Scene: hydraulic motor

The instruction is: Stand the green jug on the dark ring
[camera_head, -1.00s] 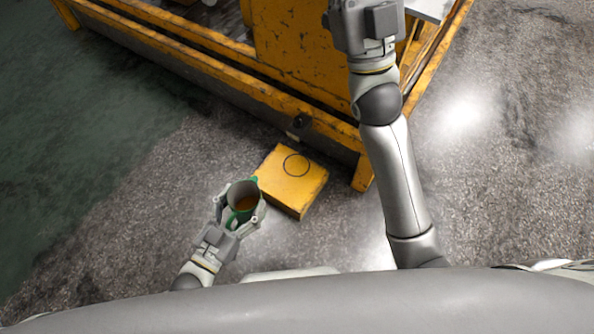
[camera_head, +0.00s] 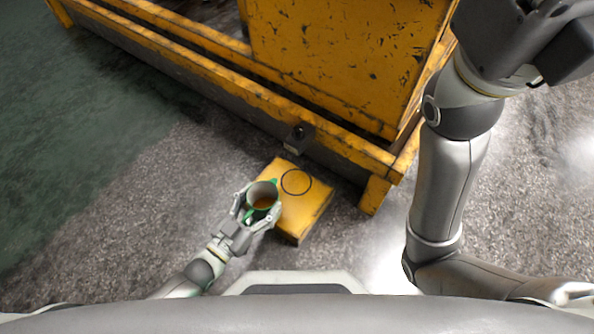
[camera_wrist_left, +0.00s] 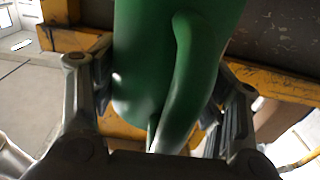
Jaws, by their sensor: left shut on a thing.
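The green jug (camera_head: 262,189) is between the fingers of my left gripper (camera_head: 258,207), which is shut on it. The jug's open top faces the head camera and something orange-brown shows inside. In the left wrist view the jug (camera_wrist_left: 145,70) fills the middle, with its handle toward the camera and a finger on each side. The dark ring (camera_head: 296,182) is a thin circle on top of the yellow block (camera_head: 311,208). The jug is to the left of the ring, over or beside the block's left edge; its height is unclear. My right gripper (camera_head: 530,40) is at the upper right, its fingertips not clearly shown.
A large yellow machine frame (camera_head: 330,60) with worn paint stands behind the block. Its lower beam and a corner foot (camera_head: 375,194) are close to the block's right side. Speckled grey floor (camera_head: 130,220) is clear on the left.

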